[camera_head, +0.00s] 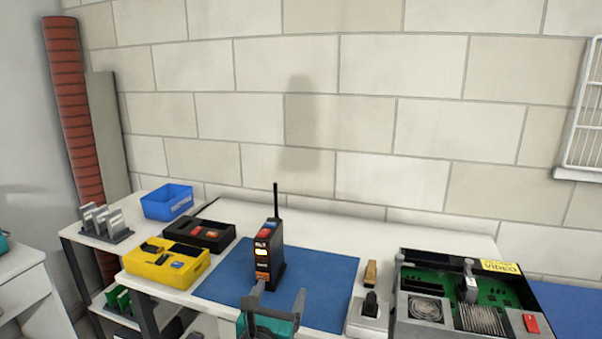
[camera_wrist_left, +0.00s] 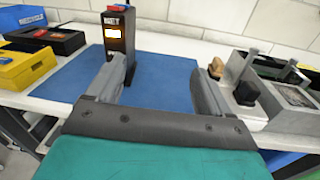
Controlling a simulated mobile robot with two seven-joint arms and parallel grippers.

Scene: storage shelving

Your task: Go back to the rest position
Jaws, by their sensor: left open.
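My left gripper (camera_head: 277,301) is at the front edge of the table, low in the head view. Its two grey fingers are apart with nothing between them; they also show in the left wrist view (camera_wrist_left: 122,78). A black upright device (camera_head: 268,262) with a thin antenna, a red top button and lit orange panels stands on the blue mat (camera_head: 325,280). My right gripper is not in view.
A yellow bin (camera_head: 150,268), a black tray (camera_head: 185,240) and a blue bin (camera_head: 167,202) are to the left. An open computer case (camera_head: 440,325) and a small grey box with black and tan tops (camera_head: 369,312) are to the right. A brick wall closes the back.

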